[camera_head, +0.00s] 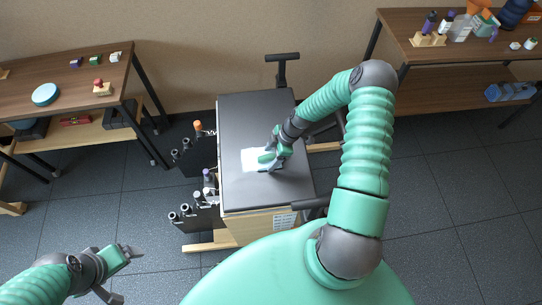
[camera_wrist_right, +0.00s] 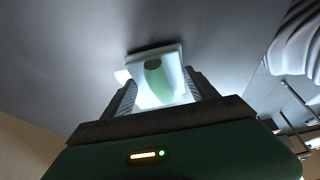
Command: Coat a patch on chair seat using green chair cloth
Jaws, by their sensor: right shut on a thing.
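The chair seat (camera_head: 245,118) is a flat dark grey pad in the middle of the head view. A white patch (camera_head: 249,154) lies on it, partly hidden by my right gripper (camera_head: 272,155). In the right wrist view my right gripper (camera_wrist_right: 163,95) is shut on a pale, squarish piece with a green middle, which I take as the green chair cloth (camera_wrist_right: 154,78). The cloth is at the seat surface (camera_wrist_right: 70,60), over or beside the patch; exact contact is hard to tell. My left gripper (camera_head: 118,275) is open and empty, low at the left, away from the seat.
Black holders with bottles and tools (camera_head: 187,212) hang along the seat's left side. A wooden table (camera_head: 60,75) with small items stands at the left, and another (camera_head: 405,50) with bottles at the upper right.

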